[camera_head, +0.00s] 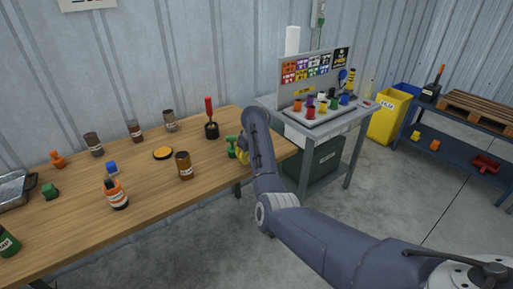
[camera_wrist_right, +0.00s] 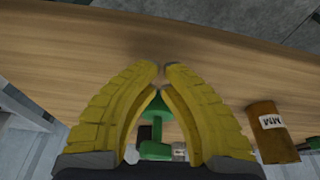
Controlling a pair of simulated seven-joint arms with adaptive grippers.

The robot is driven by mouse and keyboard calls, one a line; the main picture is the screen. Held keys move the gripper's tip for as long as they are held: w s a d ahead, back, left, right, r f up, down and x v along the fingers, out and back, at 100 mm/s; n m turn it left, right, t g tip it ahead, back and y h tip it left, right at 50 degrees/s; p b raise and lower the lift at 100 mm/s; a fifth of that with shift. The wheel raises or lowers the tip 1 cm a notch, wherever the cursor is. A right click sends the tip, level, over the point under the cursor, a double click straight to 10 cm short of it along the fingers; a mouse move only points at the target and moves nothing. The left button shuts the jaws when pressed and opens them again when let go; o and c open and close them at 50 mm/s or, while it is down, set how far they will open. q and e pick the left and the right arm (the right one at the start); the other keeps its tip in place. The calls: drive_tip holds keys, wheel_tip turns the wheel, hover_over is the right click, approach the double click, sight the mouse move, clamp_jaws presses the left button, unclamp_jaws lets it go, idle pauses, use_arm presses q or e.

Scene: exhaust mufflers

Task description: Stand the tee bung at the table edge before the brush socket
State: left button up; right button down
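The green tee bung (camera_head: 231,147) shows near the right end of the wooden table, just left of my right gripper (camera_head: 242,152). In the right wrist view the bung (camera_wrist_right: 156,150) shows between the yellow fingers of my right gripper (camera_wrist_right: 161,70), whose tips are close together. The fingers look shut on it and hide its sides. I cannot tell whether its foot touches the table. The brush socket (camera_head: 211,132) is a dark cup behind and left of the bung, with a red-handled brush standing in it. My left gripper is not in view.
A brown jar (camera_head: 185,166) stands left of the bung; it also shows in the right wrist view (camera_wrist_right: 270,132). An orange disc (camera_head: 163,153), an orange bottle (camera_head: 115,194) and several jars stand further left. A grey side table (camera_head: 345,121) is beyond the right end.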

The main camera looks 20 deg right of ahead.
drive_tip(key=v, duration=0.8)
drive_tip(key=shift+a, duration=0.2)
